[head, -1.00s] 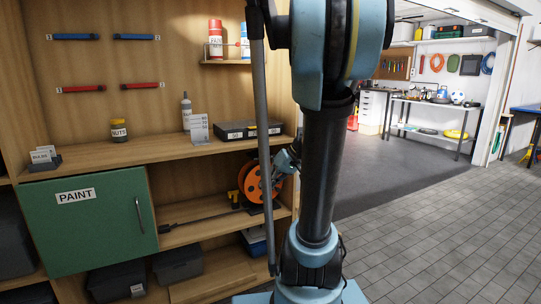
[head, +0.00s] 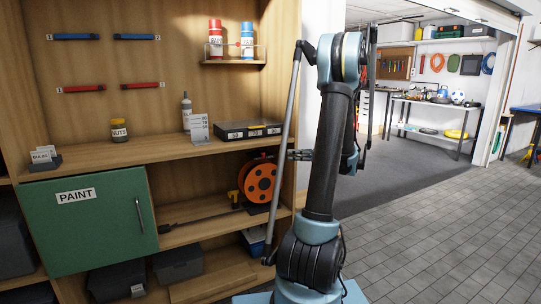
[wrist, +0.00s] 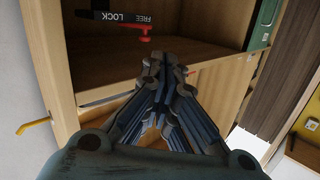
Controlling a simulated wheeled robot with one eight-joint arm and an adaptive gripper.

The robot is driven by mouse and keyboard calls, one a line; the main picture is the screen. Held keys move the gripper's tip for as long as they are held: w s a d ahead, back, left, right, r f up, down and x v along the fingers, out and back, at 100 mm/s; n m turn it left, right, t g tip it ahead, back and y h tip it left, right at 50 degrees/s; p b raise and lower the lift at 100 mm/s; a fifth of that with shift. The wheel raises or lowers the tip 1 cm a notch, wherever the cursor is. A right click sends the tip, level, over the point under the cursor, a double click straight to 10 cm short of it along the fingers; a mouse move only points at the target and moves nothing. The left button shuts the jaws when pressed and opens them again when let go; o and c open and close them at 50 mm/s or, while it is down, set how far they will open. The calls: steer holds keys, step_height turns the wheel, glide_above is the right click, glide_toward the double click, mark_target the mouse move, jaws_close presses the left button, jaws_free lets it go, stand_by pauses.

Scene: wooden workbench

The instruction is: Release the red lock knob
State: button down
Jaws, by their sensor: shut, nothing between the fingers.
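The red lock knob (wrist: 144,30) shows near the top of the wrist view as a small red lever. It lies beside a black plate (wrist: 115,15) whose FREE and LOCK lettering appears upside down. Which word it points to, I cannot tell. My gripper (wrist: 166,60) is shut and empty, its fingers pointing toward the shelf, apart from the knob. In the head view my gripper (head: 299,155) is at the shelf's right side, just right of the orange reel (head: 261,182). I cannot make out the knob in the head view.
The wooden shelf's upright edge (wrist: 57,60) stands close to my gripper's left in the wrist view, with a yellow hook (wrist: 33,126) on it. A green PAINT door (head: 88,215) is shut at left. Open floor (head: 440,215) lies to the right.

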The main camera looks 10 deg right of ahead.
mark_target(263, 154)
steer(key=d, duration=0.2)
steer(key=w+d+n+t+y, duration=0.1)
steer(key=shift+d+f, duration=0.3)
steer(key=x, duration=1.4)
steer(key=shift+s+a, duration=0.1)
steer(key=shift+a, duration=0.35)
steer(key=shift+s+d, duration=0.1)
